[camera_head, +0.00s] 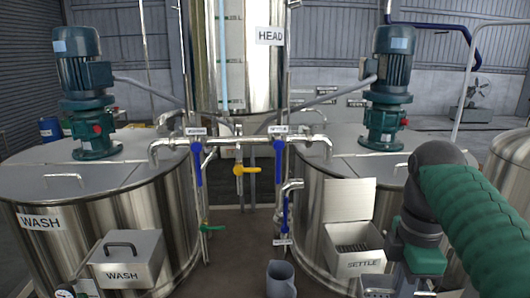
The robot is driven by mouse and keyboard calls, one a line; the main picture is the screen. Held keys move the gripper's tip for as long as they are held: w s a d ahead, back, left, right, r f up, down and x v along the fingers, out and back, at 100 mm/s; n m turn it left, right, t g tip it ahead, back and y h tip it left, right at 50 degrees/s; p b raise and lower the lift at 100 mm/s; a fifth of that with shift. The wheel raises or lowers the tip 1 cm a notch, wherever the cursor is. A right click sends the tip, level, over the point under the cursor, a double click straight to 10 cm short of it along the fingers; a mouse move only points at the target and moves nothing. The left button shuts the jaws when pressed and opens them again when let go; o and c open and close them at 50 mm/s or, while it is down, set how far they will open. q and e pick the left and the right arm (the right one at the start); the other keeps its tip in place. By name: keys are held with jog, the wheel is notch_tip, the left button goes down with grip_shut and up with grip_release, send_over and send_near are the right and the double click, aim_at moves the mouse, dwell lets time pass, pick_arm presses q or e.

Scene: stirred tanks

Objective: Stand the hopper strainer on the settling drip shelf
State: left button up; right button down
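The SETTLE hopper (360,264) is a steel box on the front of the right tank, with its lid (349,200) raised. A dark slatted piece, which looks like the strainer (356,243), sits inside the box. A small metal ledge or tray (378,282) below the box, cut by the bottom edge, may be the settling drip shelf. My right gripper (408,282) hangs just right of the box, pointing down. Its fingers are too dark and cropped to tell open from shut, or whether it holds anything. My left gripper is out of view.
A grey jug (280,278) stands at the bottom centre. The WASH tank (110,225) with its shut hopper (127,262) is at left. Pipes with blue-handled valves (278,165) and a yellow valve (247,169) cross between the tanks. Floor shows between them.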

jog(key=a+f+m+b, duration=0.2)
jog(key=f+m, duration=0.6)
jog(key=f, duration=1.3)
jog(key=s+a+f+m+b, duration=0.1)
jog(key=f+m+b, duration=0.4)
jog(key=f, duration=1.6)
jog(key=a+m, duration=0.1)
jog(key=m, duration=0.2)
jog(key=shift+s, duration=0.3)
jog(key=shift+w, duration=0.1)
